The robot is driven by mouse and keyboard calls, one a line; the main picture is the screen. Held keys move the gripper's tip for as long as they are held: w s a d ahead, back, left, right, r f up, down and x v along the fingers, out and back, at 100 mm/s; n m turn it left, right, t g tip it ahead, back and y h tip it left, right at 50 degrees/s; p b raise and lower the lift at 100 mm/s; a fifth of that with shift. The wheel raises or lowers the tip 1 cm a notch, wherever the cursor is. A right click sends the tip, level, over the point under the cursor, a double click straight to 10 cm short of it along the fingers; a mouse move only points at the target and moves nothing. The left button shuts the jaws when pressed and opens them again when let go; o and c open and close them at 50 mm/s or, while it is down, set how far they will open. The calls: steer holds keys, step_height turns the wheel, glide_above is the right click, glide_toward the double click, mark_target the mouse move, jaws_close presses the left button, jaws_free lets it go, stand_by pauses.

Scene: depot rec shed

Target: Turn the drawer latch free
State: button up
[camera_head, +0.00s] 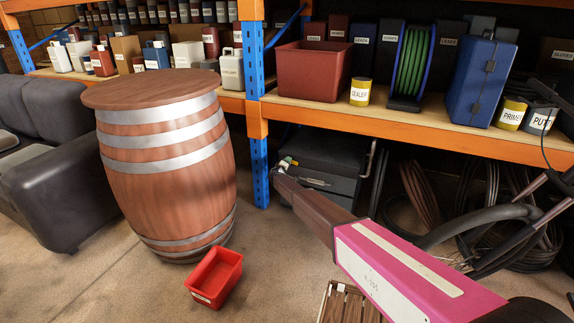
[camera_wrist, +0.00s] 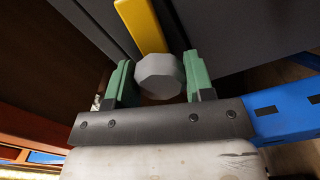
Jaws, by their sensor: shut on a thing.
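The drawer latch shows in the wrist view as a yellow bar (camera_wrist: 141,24) running up from a grey faceted knob (camera_wrist: 158,77). My gripper (camera_wrist: 158,80) has its green fingers on either side of the knob, shut on it. The latch sits on the dark grey front of a drawer unit (camera_head: 325,160) under the orange shelf in the head view. There, my gripper (camera_head: 285,164) is small at the upper left of the unit's front, and the latch is hard to make out. The lower part of the unit is partly hidden by my arm.
A wooden barrel (camera_head: 165,165) stands left of the drawer unit, with a red bin (camera_head: 215,277) on the floor before it. A blue rack post (camera_head: 258,110) is close to the unit's left side. Coiled hoses (camera_head: 425,190) lie to the right. A wooden crate (camera_head: 345,303) is on the floor in front.

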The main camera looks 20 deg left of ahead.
steer(key=shift+n, duration=1.1)
steer(key=o, duration=0.9)
steer(key=s, duration=0.7)
steer(key=s+a, duration=0.1)
steer(key=s, duration=0.2)
steer(key=shift+s, duration=0.4)
